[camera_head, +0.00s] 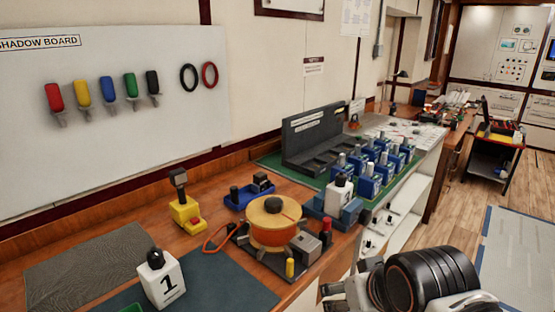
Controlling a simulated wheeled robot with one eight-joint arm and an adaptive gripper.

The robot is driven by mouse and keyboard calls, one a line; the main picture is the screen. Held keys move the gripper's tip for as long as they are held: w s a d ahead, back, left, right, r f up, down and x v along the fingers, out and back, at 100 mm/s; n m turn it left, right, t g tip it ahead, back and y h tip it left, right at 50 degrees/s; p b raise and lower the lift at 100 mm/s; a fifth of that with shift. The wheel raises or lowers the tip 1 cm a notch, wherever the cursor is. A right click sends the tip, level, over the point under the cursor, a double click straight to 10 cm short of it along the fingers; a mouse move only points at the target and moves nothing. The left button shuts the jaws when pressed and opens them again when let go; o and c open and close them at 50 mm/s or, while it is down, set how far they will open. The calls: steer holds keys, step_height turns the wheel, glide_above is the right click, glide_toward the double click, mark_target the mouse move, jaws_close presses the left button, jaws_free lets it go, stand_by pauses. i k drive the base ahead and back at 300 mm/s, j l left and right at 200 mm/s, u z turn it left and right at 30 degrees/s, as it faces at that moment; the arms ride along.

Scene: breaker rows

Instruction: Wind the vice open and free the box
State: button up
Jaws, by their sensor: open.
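A blue vice (322,214) sits near the front edge of the bench, right of the orange spool. A white box (339,191) with a dark knob on top stands upright between its jaws. A dark round end (365,216) shows at the vice's front right; I cannot tell whether it is the winding handle. My gripper (326,298) is at the bottom edge of the view, low and in front of the bench, apart from the vice and box. It is open, and I see nothing in it; part of it is cut off.
An orange spool (272,235) on a dark plate stands left of the vice. A white box marked 1 (163,284) stands at the front left. Several blue blocks (369,187) stand behind the vice. A yellow tool (186,213) stands further left.

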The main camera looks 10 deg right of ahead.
mark_target(338, 196)
steer(key=i+l+z, duration=0.25)
steer(key=i, duration=0.25)
steer(key=i+z, duration=0.2)
steer(key=i, duration=0.3)
steer(key=l, duration=0.05)
